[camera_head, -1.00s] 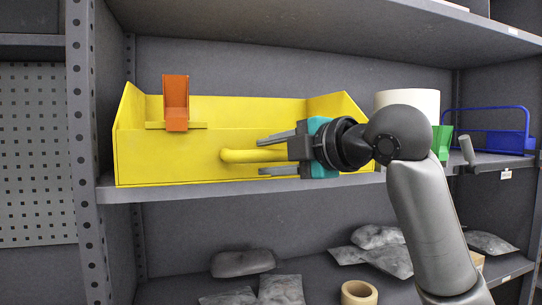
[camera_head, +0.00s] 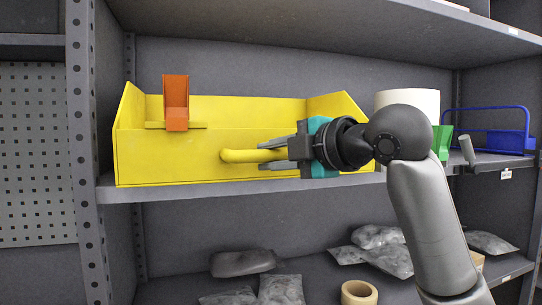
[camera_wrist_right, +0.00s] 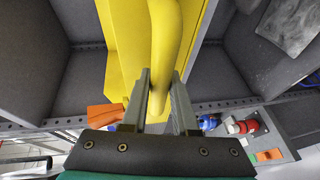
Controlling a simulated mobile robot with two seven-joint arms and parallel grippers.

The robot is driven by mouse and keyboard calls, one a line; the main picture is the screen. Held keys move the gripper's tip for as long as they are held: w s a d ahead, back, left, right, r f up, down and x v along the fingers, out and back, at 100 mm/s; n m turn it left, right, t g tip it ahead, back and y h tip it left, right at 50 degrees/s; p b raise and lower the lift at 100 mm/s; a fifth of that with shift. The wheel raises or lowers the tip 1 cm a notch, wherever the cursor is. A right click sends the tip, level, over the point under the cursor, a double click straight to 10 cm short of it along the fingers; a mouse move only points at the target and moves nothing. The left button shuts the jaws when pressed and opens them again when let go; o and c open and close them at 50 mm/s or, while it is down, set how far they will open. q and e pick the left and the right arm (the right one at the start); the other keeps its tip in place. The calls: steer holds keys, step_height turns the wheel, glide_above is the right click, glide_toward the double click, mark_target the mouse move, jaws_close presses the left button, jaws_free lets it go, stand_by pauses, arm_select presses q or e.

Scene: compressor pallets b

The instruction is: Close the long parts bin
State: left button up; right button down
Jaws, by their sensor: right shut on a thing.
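The long parts bin (camera_head: 180,160) is yellow and stands on the upper shelf, its long front wall facing me. A yellow handle (camera_head: 240,156) sticks out along its front. My right gripper (camera_head: 275,155) reaches in from the right and is shut on the handle. In the right wrist view the two fingers (camera_wrist_right: 160,105) lie on either side of the yellow handle (camera_wrist_right: 165,50). An orange piece (camera_head: 176,103) stands upright at the bin's left part, by a small yellow ledge. The bin's inside is mostly hidden by its front wall. My left gripper is not in view.
A white cylinder (camera_head: 408,98), a green bin (camera_head: 442,142) and a blue wire-handled holder (camera_head: 500,140) stand to the right on the same shelf. Grey bags (camera_head: 281,289) and a tape roll (camera_head: 359,293) lie on the shelf below. A shelf post (camera_head: 83,150) stands at left.

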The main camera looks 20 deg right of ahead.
steer(key=shift+w, duration=0.1)
stand_by(0.5)
steer(key=shift+w+r+p, duration=0.1)
steer(key=shift+w+p, duration=0.2)
steer(key=shift+p, duration=0.1)
steer(key=w+p, duration=0.4)
steer(key=w, duration=0.2)
steer(key=shift+w+a+r+p, duration=0.1)
steer(key=shift+w+p, duration=0.3)
steer(key=c, duration=0.7)
jaws_free()
steer(key=shift+f, duration=0.2)
steer(key=shift+s, duration=0.1)
steer(key=b+v, duration=0.2)
steer(key=v, duration=1.3)
steer(key=shift+s+r+b, duration=0.1)
steer(key=shift+r+b, duration=0.05)
steer(key=shift+b, duration=0.15)
